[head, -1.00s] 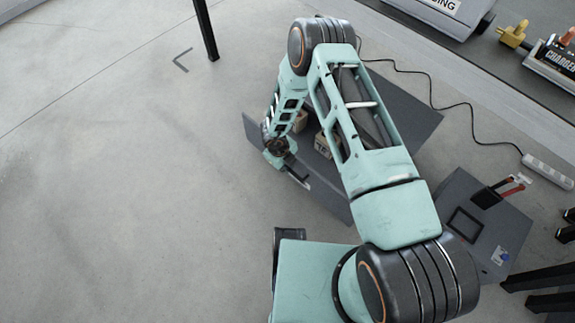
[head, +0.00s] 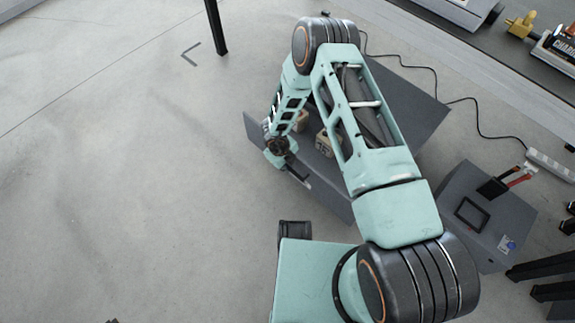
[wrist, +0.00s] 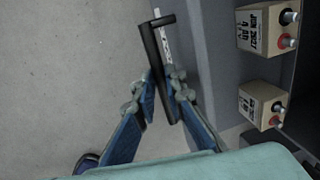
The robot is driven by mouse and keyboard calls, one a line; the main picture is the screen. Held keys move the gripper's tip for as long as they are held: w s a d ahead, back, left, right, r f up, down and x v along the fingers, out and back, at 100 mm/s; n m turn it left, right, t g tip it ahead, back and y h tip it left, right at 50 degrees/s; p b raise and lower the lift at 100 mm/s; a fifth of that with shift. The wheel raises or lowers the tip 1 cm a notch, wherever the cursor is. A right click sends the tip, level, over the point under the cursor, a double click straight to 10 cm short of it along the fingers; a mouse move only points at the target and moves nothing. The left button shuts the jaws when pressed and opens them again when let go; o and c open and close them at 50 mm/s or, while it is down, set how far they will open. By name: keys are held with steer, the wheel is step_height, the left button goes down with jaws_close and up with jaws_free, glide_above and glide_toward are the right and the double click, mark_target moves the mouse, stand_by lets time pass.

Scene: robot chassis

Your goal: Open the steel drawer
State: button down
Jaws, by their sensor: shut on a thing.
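The steel drawer (head: 262,127) is dark grey and stands partly open at the dark grey cabinet (head: 410,92). Its front panel also shows in the wrist view (wrist: 205,60). Two tan boxes with black print (head: 323,143) show inside, behind the front panel. The drawer's black bar handle (wrist: 150,45) stands off the panel. My gripper (wrist: 161,82) is shut on the handle, a blue-padded finger on each side of it. In the head view my gripper (head: 297,174) is at the panel's outer face. My arm hides part of the drawer and cabinet.
A grey box with red connectors (head: 487,215) is on the floor at right, near a white power strip (head: 550,165) and a black cable (head: 477,128). A black leg (head: 216,28) stands at the top. The floor at left is clear.

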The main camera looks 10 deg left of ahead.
steer(key=c, duration=2.2)
jaws_free()
steer(key=shift+c, duration=0.2)
steer(key=shift+r, duration=0.1)
step_height(320, 180, up, 12)
steer(key=s+a, duration=0.1)
steer(key=shift+s+a+f, duration=0.2)
steer(key=shift+s+a, duration=0.05)
steer(key=shift+s, duration=0.15)
